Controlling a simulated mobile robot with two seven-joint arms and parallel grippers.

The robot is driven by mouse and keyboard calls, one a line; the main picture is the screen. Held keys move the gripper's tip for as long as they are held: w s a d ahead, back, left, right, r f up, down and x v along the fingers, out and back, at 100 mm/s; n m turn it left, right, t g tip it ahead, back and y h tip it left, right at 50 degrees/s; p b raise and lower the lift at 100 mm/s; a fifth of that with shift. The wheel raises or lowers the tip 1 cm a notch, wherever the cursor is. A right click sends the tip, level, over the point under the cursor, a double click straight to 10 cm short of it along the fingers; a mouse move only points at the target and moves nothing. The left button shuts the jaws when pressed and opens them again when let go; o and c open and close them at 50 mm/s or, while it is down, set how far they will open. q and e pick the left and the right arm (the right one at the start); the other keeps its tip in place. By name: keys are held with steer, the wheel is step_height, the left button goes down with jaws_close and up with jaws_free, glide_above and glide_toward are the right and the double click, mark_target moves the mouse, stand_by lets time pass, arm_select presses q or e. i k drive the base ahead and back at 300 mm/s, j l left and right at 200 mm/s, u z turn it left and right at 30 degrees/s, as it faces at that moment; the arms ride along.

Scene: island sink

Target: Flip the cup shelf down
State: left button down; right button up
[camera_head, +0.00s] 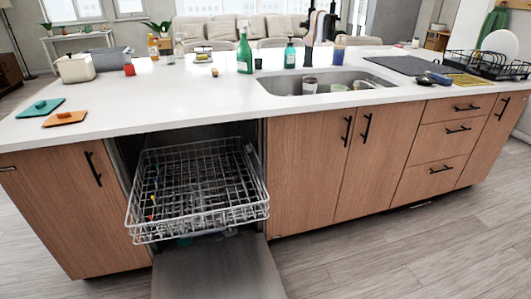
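The dishwasher's wire upper rack (197,190) is pulled out from under the counter at the left of the island. The dishwasher door (218,270) is folded down below it. A raised wire part (254,168) stands along the right side of the rack and may be the cup shelf; at this size I cannot tell its exact shape or angle. Small coloured items show at the rack's left side, too small to name. Neither of my grippers is in view.
The white countertop (180,95) holds trivets (65,118), a green spray bottle (244,50) and a dish rack (487,65). A sink (325,82) is set into it. Cabinets (310,160) flank the dishwasher. The wooden floor (400,250) in front is clear.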

mark_target(257, 164)
steer(key=j, duration=0.2)
steer(key=i+l+z, duration=0.1)
steer(key=l+z, duration=0.3)
steer(key=i+l+z, duration=0.35)
steer(key=i+l, duration=0.25)
steer(key=l, duration=0.15)
steer(key=i+l+z, duration=0.35)
steer(key=i+l, duration=0.25)
steer(key=i+j+u, duration=0.1)
steer(key=i+u, duration=0.15)
steer(key=u, duration=0.2)
steer(key=i+u, duration=0.25)
steer(key=u, duration=0.15)
steer(key=i+l+u, duration=0.1)
steer(key=i+u, duration=0.15)
steer(key=u, duration=0.2)
steer(key=i+l+u, duration=0.15)
steer(key=u, duration=0.3)
steer(key=i+j+u, duration=0.1)
steer(key=u, duration=0.3)
steer(key=i+u, duration=0.25)
steer(key=u, duration=0.2)
steer(key=i+u, duration=0.15)
steer(key=u, duration=0.25)
steer(key=i+u, duration=0.2)
steer(key=u, duration=0.25)
